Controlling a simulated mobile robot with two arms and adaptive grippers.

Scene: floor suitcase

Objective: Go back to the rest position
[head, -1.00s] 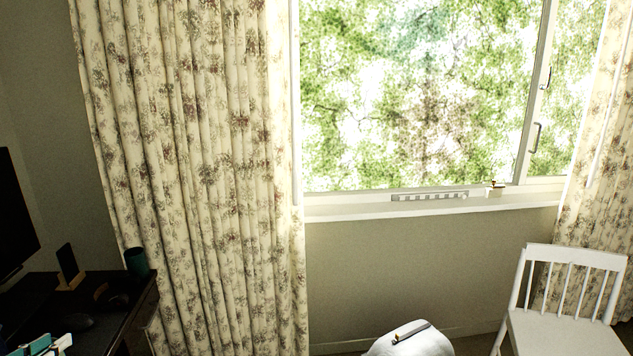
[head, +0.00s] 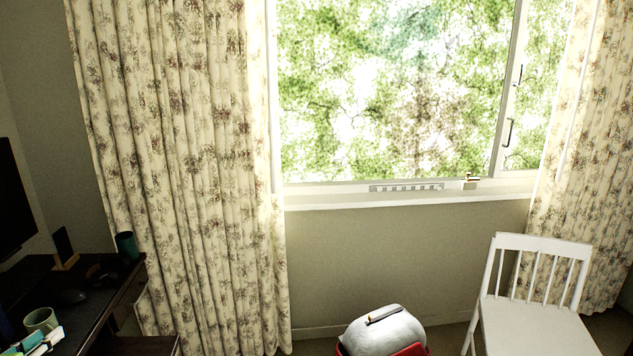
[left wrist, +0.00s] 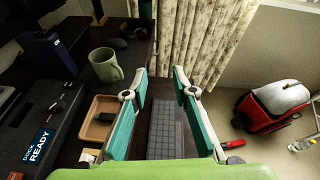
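My left gripper (head: 38,341) shows only in part at the lower left corner of the head view, as teal and white finger pieces over the dark desk. In the left wrist view, my left gripper (left wrist: 160,76) has its two teal fingers spread apart, with nothing between them. Below and beyond the fingers lies a grey keyboard (left wrist: 166,132) on the desk. My right gripper is in neither view.
The dark desk (head: 92,318) holds a green mug (left wrist: 105,65), a brown tray (left wrist: 99,116) and a black dock (left wrist: 45,125). A red and white rounded object (head: 385,332) stands on the floor. A white chair (head: 530,322) stands at right.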

